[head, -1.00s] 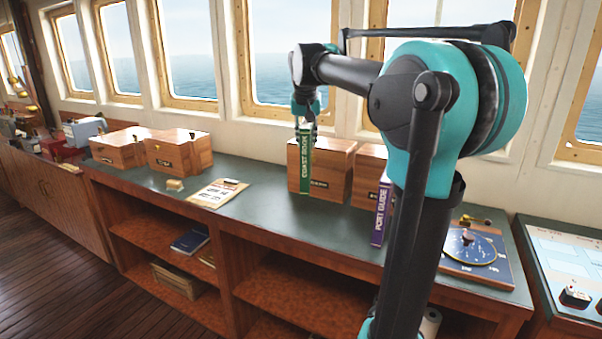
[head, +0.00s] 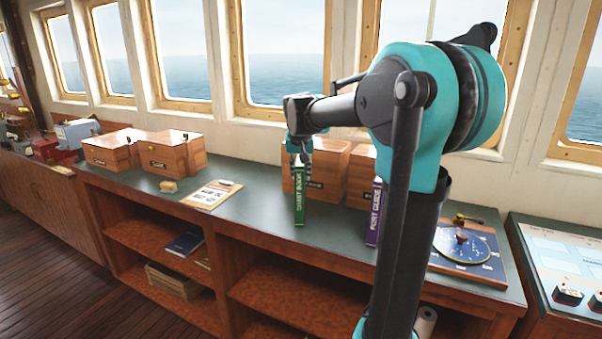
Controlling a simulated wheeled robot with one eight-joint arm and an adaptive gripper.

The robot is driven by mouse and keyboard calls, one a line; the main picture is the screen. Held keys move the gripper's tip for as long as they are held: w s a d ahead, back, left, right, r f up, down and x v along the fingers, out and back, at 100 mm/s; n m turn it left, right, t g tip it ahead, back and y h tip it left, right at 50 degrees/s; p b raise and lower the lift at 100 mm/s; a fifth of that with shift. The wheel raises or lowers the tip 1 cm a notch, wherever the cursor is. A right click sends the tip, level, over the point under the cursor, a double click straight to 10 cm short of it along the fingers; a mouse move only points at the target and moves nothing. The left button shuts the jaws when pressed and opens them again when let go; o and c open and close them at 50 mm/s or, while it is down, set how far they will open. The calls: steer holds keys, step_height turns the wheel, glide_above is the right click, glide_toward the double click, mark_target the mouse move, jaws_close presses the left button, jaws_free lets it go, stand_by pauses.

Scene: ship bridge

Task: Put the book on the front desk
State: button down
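The green book (head: 299,200), its spine lettered like "COAST BOOK", is upright in front of a wooden box on the long dark-topped desk (head: 255,213). My gripper (head: 300,160) is at the book's top end and appears shut on it, pointing down; the fingers are small and partly hidden by the wrist. The book's lower end is over the desk top near its front edge; I cannot tell whether it touches. A purple book (head: 375,212) lettered "PORT GUIDE" stands to the right, partly hidden by my arm.
Wooden boxes (head: 327,172) stand behind the green book, others (head: 170,152) farther left. A clipboard (head: 212,194) lies left of it. A blue chart instrument (head: 468,250) is at the right. Shelves below hold a dark blue book (head: 185,243). Desk around the clipboard is mostly clear.

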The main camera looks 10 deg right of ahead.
steer(key=c, duration=1.3)
jaws_free()
steer(key=shift+f, duration=0.1)
steer(key=shift+o, duration=0.2)
steer(key=v, duration=1.2)
steer(key=shift+s, duration=0.1)
